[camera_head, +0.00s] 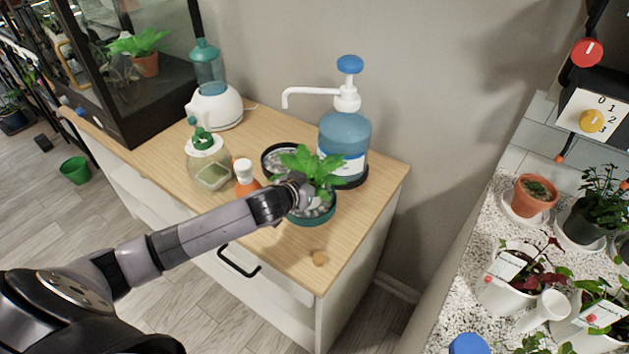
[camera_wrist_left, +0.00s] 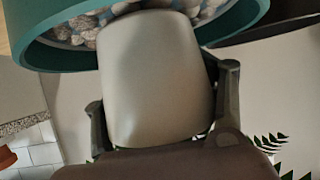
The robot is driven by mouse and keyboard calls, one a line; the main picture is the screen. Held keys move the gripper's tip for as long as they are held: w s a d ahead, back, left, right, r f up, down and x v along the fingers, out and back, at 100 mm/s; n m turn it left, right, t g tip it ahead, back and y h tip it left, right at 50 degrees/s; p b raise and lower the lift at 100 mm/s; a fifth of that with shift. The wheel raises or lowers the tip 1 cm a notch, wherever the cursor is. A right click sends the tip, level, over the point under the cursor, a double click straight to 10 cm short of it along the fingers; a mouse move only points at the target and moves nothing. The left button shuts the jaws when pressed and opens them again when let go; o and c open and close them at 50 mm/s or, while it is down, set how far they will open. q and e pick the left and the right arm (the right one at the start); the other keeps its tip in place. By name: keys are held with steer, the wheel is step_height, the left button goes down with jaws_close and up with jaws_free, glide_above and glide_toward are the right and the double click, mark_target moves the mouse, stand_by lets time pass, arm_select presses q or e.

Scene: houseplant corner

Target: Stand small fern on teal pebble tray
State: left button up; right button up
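The small fern (camera_head: 312,163) shows green leaves at the front part of the cabinet top. Its pale pot (camera_wrist_left: 155,75) sits between the fingers of my left gripper (camera_wrist_left: 163,110), which is shut on it. In the head view my left gripper (camera_head: 298,190) hides most of the pot. The teal pebble tray (camera_head: 317,220) is beneath the fern; its teal rim and grey pebbles also show in the wrist view (camera_wrist_left: 60,55). The pot's base overlaps the pebbles there; I cannot tell whether it touches them. My right gripper is not in view.
A dark pebble tray (camera_head: 268,163) lies just behind. A blue pump bottle (camera_head: 345,135) stands close behind right, an orange-and-white bottle (camera_head: 245,178) to the left. The cabinet's right front corner is clear.

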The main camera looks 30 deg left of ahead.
arm_select(q)
steer(key=o, duration=0.6)
steer(key=shift+c, duration=0.2)
steer(key=shift+r, duration=0.1)
steer(key=shift+s+r, duration=0.1)
steer(key=shift+r, duration=0.05)
steer(key=v, duration=1.1)
steer(key=shift+s+r, duration=0.2)
steer(key=shift+s, duration=0.1)
